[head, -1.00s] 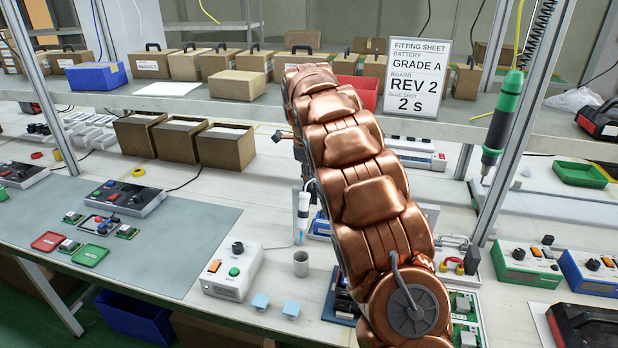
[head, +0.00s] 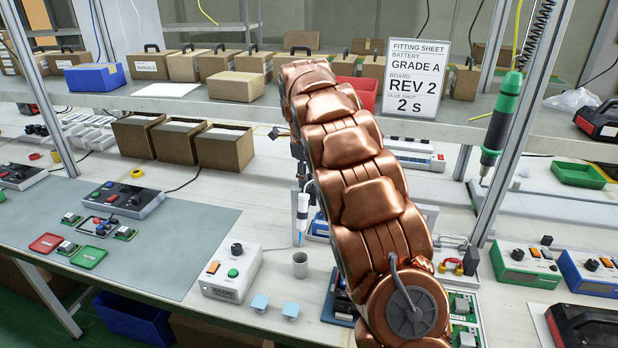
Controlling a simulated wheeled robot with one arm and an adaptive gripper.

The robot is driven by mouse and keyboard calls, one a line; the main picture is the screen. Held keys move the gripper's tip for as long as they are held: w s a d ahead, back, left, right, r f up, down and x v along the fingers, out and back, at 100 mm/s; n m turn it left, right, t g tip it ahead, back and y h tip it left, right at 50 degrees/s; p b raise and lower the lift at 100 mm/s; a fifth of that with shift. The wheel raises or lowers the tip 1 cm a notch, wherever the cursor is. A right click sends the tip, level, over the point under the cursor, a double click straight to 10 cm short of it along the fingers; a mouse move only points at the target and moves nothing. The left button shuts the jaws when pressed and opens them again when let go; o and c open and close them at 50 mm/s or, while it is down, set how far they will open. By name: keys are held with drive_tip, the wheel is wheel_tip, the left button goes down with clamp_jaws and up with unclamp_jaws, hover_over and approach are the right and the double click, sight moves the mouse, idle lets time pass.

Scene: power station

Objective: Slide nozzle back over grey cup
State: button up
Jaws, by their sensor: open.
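The nozzle (head: 302,212) is a white, upright, syringe-like dispenser with a blue tip, left of my copper arm. The small grey cup (head: 300,264) stands upright on the white bench. In the picture the nozzle's tip is just above the cup's rim, with a small gap; I cannot tell whether it is centred over the cup in depth. My gripper (head: 281,134) shows only as a small dark part at the arm's left edge, above the nozzle. It is open; most of it and the nozzle's mount are hidden behind the arm.
A white control box (head: 232,272) with orange and green buttons stands left of the cup. Open brown boxes (head: 224,148) stand behind. A shelf bears a fitting sheet (head: 416,80) reading "GLUE SHOT 2 S". A green screwdriver (head: 502,120) hangs right.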

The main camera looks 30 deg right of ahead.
wheel_tip(320, 180, up, 10)
drive_tip(key=s+a, duration=0.1)
drive_tip(key=shift+a+r, duration=0.25)
drive_tip(key=shift+a, duration=0.05)
drive_tip(key=shift+s, duration=0.15)
idle(0.5)
drive_tip(key=s+a+f+n+g, duration=0.1)
drive_tip(key=s+a+n, duration=0.2)
drive_tip(key=s+n, duration=0.35)
drive_tip(key=s+a+f+n+y, duration=0.1)
drive_tip(key=s+a+n, duration=0.3)
drive_tip(key=s, duration=0.5)
drive_tip(key=s+a+f+n+g, duration=0.1)
drive_tip(key=s+a+f+n, duration=0.15)
drive_tip(key=s+n, duration=0.4)
drive_tip(key=s+a+f+n, duration=0.2)
drive_tip(key=s+f+n, duration=0.1)
drive_tip(key=s, duration=0.5)
drive_tip(key=s+a+f+n, duration=0.2)
drive_tip(key=s+f+n, duration=0.1)
drive_tip(key=s, duration=0.5)
drive_tip(key=s+a+f+n+g, duration=0.1)
drive_tip(key=s+f+n, duration=0.3)
drive_tip(key=s, duration=0.4)
drive_tip(key=shift+a+n+y, duration=0.4)
drive_tip(key=shift+a+n, duration=0.4)
